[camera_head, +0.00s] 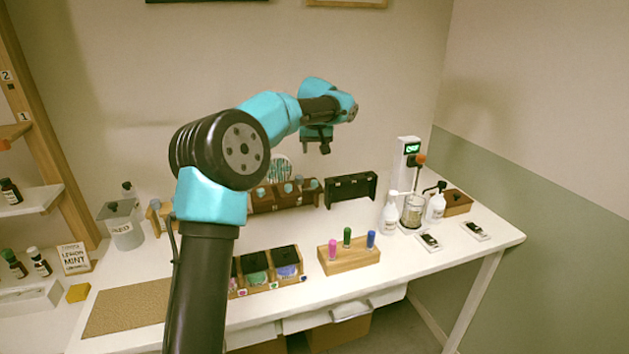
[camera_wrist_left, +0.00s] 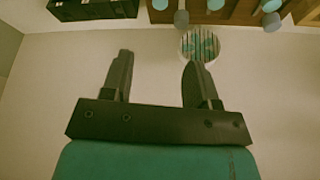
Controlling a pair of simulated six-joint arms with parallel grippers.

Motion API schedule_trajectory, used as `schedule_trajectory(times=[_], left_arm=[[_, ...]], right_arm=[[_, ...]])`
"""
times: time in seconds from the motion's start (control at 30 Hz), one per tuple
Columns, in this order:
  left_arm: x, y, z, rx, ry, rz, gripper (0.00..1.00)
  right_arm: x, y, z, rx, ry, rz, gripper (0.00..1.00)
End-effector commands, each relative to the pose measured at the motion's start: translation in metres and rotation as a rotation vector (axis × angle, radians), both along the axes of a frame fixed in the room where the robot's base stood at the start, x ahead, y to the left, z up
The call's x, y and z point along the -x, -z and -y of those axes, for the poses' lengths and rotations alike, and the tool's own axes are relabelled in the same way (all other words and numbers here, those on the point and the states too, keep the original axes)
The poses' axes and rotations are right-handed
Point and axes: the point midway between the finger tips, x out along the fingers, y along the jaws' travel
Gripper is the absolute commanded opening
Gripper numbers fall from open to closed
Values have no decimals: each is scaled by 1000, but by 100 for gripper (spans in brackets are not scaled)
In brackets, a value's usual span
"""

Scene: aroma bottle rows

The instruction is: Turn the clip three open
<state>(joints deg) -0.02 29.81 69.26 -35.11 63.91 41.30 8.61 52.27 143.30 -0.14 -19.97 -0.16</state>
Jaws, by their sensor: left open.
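My left gripper (camera_head: 318,148) hangs in the air above the back of the white table, in front of the wall. In the left wrist view its two fingers (camera_wrist_left: 158,62) are apart with nothing between them. A dark rack (camera_head: 350,190) with small black parts stands at the back of the table, below and a little right of the gripper. It also shows at the top left edge of the left wrist view (camera_wrist_left: 92,10). I cannot tell which part is clip three; no number label is readable there. My right gripper is in neither view.
A brown rack (camera_head: 262,205) with grey-blue topped items stands left of the dark rack, near a round striped disc (camera_head: 278,168). A wooden block (camera_head: 345,261) holds pink, green and blue pegs. White bottles (camera_head: 389,217) stand at the right.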

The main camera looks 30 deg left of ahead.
Motion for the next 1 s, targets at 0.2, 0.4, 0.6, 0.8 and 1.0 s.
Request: schedule_trajectory(times=[0.2, 0.4, 0.6, 0.8, 1.0], left_arm=[[-10, 31, -7, 0, 1, -2, 54], [-21, 63, -14, 0, 0, -2, 54], [-32, 95, -21, 1, 0, -3, 54], [-42, 126, -28, 0, 1, -2, 54], [-50, 145, -33, 0, 1, -1, 54]], right_arm=[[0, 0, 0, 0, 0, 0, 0], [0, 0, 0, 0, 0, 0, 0], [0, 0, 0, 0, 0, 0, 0], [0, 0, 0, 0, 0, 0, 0], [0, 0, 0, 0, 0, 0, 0]])
